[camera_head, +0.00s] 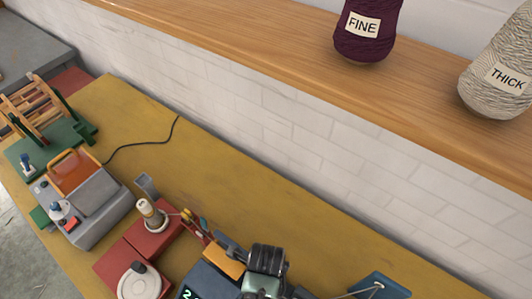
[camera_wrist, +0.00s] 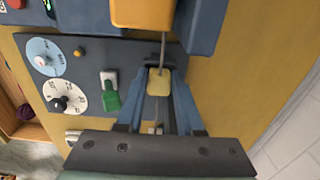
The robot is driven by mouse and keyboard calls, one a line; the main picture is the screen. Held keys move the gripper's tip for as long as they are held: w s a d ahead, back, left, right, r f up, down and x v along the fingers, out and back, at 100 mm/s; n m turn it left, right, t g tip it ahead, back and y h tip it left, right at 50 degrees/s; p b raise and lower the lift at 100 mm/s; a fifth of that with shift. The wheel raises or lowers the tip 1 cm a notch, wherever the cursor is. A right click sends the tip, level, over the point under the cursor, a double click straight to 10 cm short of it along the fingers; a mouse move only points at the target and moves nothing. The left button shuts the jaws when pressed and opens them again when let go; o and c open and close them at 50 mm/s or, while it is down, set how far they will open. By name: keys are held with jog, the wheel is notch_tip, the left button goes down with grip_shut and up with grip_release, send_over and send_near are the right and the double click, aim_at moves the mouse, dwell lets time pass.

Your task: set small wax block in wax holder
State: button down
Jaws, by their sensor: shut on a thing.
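The small wax block, a pale yellow piece (camera_wrist: 158,82), shows between the fingers of my gripper (camera_wrist: 159,88) in the wrist view. My gripper's long blue fingers are shut on it. A thin grey rod or cord runs from an orange part above down to the block. I cannot tell whether it touches the block or passes behind it. In the head view, the dark wrist of my arm is at the bottom centre, and the block cannot be made out. I cannot clearly pick out the wax holder in either view.
A blue machine with an orange part (camera_wrist: 142,12) stands close to my gripper. A grey panel (camera_wrist: 85,70) has dials and a green switch. Labelled skeins sit on the wooden shelf (camera_head: 270,50). The back of the yellow table (camera_head: 240,190) is clear.

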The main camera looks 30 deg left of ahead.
jog(key=shift+c, duration=2.3)
grip_release()
notch_tip(320, 180, up, 13)
